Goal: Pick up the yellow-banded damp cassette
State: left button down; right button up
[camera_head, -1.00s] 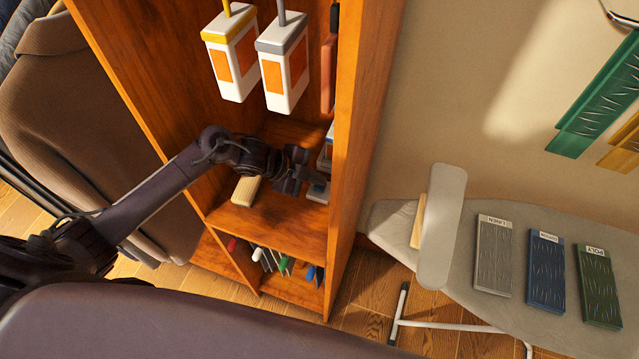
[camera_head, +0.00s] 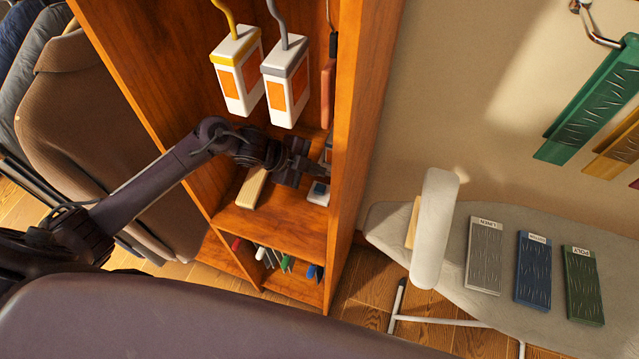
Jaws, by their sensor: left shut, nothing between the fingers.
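The yellow-banded damp cassette (camera_head: 239,75) is a white box with an orange panel and a yellow band at its top. It hangs by a yellow hook in the upper part of the wooden cabinet. A similar grey-banded cassette (camera_head: 287,84) hangs just to its right. My left gripper (camera_head: 300,170) is inside the cabinet, below the cassettes and apart from them, pointing right. It is shut and empty, near the right wall of the compartment. My right gripper is not in view.
The cabinet shelf (camera_head: 282,222) holds a wooden block (camera_head: 252,188) and a small white-and-grey item (camera_head: 319,192). The cabinet's right side panel (camera_head: 362,130) stands beside my gripper. An ironing board (camera_head: 402,218) with several labelled pads is at right. Coats hang at left.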

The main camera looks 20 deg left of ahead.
aim_at(237, 60)
jog(key=k, duration=1)
